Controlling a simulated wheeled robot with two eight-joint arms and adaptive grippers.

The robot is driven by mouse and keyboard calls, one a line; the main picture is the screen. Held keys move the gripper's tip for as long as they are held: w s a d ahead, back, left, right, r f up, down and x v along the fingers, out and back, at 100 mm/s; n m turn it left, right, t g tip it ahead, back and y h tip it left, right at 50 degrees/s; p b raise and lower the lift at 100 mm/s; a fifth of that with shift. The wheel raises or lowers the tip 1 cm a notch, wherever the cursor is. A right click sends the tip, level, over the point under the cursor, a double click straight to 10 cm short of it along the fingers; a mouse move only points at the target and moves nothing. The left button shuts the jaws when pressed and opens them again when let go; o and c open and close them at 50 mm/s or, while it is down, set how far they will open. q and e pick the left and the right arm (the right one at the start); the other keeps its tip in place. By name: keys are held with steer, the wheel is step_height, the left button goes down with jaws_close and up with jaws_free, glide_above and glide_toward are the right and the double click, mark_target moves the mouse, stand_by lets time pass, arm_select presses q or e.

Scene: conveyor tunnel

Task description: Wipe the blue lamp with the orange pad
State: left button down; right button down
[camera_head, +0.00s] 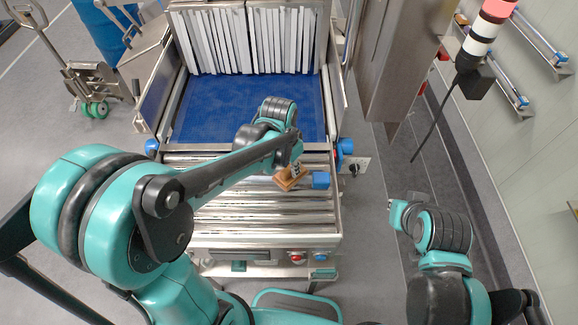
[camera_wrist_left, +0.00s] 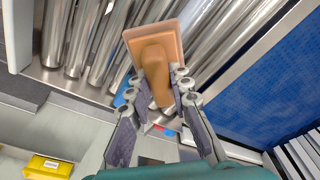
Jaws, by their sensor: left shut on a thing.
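The orange pad (camera_head: 290,179) is a flat tan-orange block with a darker, rounded handle, held over the right part of the steel rollers. My left gripper (camera_head: 293,163) is shut on its handle. In the left wrist view the pad (camera_wrist_left: 152,42) sticks out beyond the fingers (camera_wrist_left: 160,95). A small blue piece (camera_head: 320,180), which looks like the blue lamp, is just right of the pad. I cannot tell whether they touch. In the wrist view a bit of blue (camera_wrist_left: 123,97) shows beside the handle, mostly hidden. My right arm's end (camera_head: 405,212) is right of the conveyor; its fingers are unclear.
Behind the rollers (camera_head: 240,228) lies a blue belt (camera_head: 225,105), running under white strip curtains (camera_head: 250,40). Other blue fittings (camera_head: 346,146) sit on the conveyor's sides. A signal tower (camera_head: 484,38) stands at upper right, a hand truck (camera_head: 95,80) at left.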

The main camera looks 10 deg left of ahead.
arm_select(q)
steer(key=shift+r+p, duration=2.15)
steer(key=shift+r, duration=0.85)
steer(key=shift+r, duration=0.1)
steer(key=shift+r+p, duration=1.15)
steer(key=shift+r, duration=0.35)
steer(key=shift+f, duration=0.1)
